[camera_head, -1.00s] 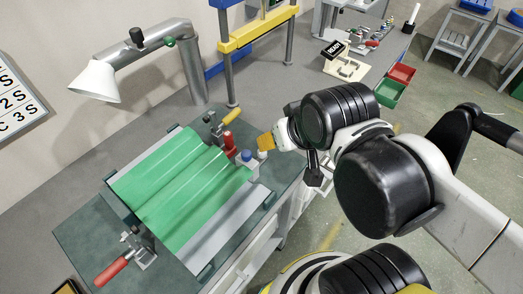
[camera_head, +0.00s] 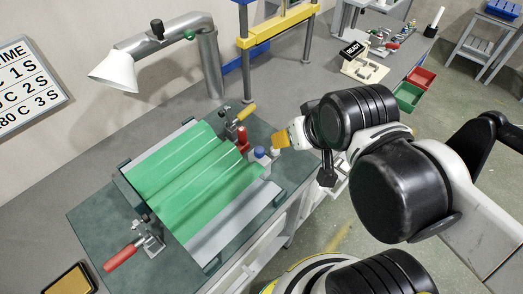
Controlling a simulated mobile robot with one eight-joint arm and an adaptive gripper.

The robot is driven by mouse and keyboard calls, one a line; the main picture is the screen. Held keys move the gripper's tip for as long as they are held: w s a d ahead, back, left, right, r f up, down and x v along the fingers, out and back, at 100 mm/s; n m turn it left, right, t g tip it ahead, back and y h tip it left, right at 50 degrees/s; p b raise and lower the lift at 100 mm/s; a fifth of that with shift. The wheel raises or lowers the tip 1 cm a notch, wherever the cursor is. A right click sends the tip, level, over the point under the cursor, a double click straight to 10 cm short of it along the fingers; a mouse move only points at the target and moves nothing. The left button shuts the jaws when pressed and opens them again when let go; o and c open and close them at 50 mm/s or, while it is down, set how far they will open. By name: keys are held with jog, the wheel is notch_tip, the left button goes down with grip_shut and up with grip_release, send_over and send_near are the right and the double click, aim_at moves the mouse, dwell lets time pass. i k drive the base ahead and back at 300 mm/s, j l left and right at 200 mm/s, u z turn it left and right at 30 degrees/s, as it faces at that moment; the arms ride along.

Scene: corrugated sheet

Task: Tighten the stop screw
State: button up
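A green corrugated sheet (camera_head: 190,178) lies on a grey plate (camera_head: 232,226) on the bench fixture. A clamp with a red handle (camera_head: 121,257) stands at the near left edge. Another clamp with a yellow handle (camera_head: 246,111) stands at the far edge, beside a red upright part (camera_head: 242,138). A small white block with a blue cap (camera_head: 259,152) sits by the sheet's right corner. I cannot make out the stop screw. My gripper (camera_head: 281,139) is just right of the blue cap, with an orange piece at its end. Its fingers are too small and hidden to judge.
A lamp with a white shade (camera_head: 113,71) arches over the back left. A yellow-barred press frame (camera_head: 278,27) stands behind the fixture. A READY sign (camera_head: 352,49), a red bin (camera_head: 421,77) and a green bin (camera_head: 407,96) are at the right.

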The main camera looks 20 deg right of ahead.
aim_at(275, 153)
jog(key=l+u, duration=0.2)
jog(key=u, duration=0.3)
jog(key=k+l+u, duration=0.15)
jog(key=u, duration=0.3)
jog(key=k+l+u, duration=0.1)
jog(key=u, duration=0.4)
jog(key=k+l, duration=0.05)
